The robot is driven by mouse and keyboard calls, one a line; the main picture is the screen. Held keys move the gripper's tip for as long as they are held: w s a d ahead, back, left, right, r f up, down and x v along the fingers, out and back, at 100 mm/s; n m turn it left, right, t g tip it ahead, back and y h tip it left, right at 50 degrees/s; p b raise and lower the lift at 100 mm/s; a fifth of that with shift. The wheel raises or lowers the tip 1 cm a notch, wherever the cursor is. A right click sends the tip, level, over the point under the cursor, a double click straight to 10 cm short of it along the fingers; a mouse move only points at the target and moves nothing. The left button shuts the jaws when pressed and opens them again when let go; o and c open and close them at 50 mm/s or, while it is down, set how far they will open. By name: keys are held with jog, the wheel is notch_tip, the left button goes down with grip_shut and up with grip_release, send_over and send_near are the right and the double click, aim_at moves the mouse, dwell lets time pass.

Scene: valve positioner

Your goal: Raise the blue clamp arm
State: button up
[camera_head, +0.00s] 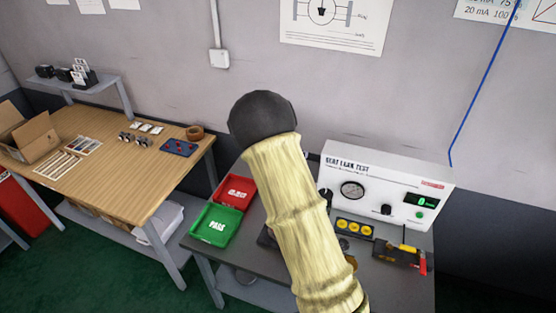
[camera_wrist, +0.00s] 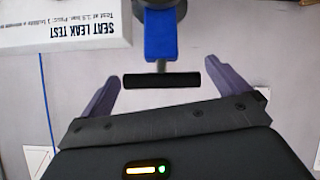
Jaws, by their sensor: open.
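In the wrist view, the blue clamp arm (camera_wrist: 161,36) comes down from a grey round part at the top edge. A short metal stem joins it to a black crossbar handle (camera_wrist: 161,80). My gripper (camera_wrist: 160,76) is open, with one purple finger beyond each end of the crossbar. The crossbar lies in the gap between the fingers, with visible space at both ends; I cannot tell its depth relative to the fingertips. In the head view my sleeved arm hides the gripper and the clamp.
The white seat leak test box (camera_head: 385,190) stands at the back of the grey bench; its panel also shows in the wrist view (camera_wrist: 60,25). A red tray (camera_head: 236,191) and green tray (camera_head: 216,226) sit left of my arm. A wooden table (camera_head: 100,165) stands further left.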

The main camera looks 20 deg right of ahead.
jog(key=b+v, duration=0.1)
jog(key=v, duration=1.3)
jog(key=shift+s+r+b, duration=0.2)
jog(key=shift+b, duration=0.1)
jog(key=shift+c, duration=0.2)
jog(key=shift+f, duration=0.1)
jog(key=c, duration=0.4)
jog(key=shift+s+f+b, duration=0.15)
jog(key=shift+f+b, duration=0.2)
jog(key=shift+b, duration=0.15)
jog(key=c, duration=0.3)
jog(key=f+h+b, duration=0.1)
jog(key=f+b, duration=0.1)
jog(key=b, duration=0.1)
jog(key=s+f+m+t+h+b, duration=0.1)
jog(key=f+b, duration=0.2)
jog(key=b, duration=0.1)
jog(key=shift+s+a+f, duration=0.2)
jog(key=shift+s, duration=0.05)
grip_shut()
jog(key=a+f+t+b, duration=0.1)
jog(key=b, duration=0.2)
jog(key=s+a+f+m+t+h+b, duration=0.1)
jog(key=t+b, duration=0.1)
jog(key=s+a+f+t+h+b, duration=0.1)
jog(key=b, duration=0.2)
jog(key=shift+s+f+t+b, duration=0.1)
jog(key=shift+s+t+b, duration=0.2)
jog(key=shift+t, duration=0.1)
